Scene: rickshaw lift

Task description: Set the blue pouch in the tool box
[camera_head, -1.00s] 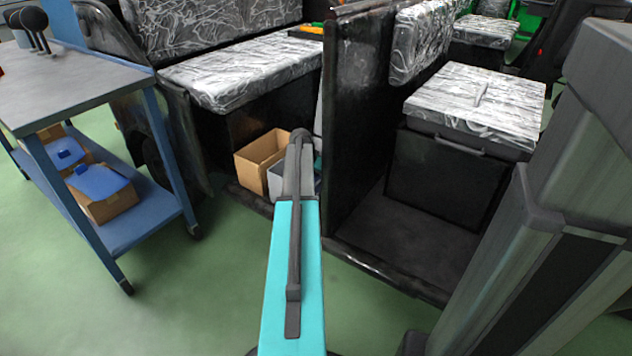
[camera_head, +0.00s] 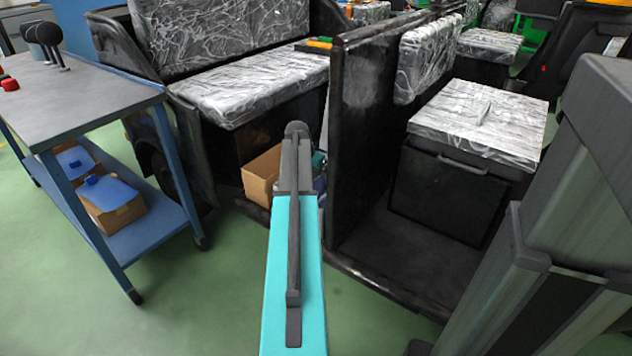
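My turquoise arm (camera_head: 293,270) reaches forward to the rickshaw's rear floor. Its dark far link ends in front of a cardboard box (camera_head: 261,176). My gripper is not visible; the arm hides that spot. Small teal and blue patches (camera_head: 320,182) show just right of the arm; I cannot tell what they are. Two soft-looking blue items, one nearer (camera_head: 108,193) and one farther (camera_head: 75,161), lie in cardboard boxes on the cart's lower shelf. I cannot tell if either is the blue pouch. No tool box can be clearly made out.
A blue cart (camera_head: 150,235) with a grey top stands at left. A black partition (camera_head: 355,140) rises close right of my arm. Seats in silvery wrap (camera_head: 260,90) flank it. Green floor (camera_head: 215,310) is clear between cart and rickshaw.

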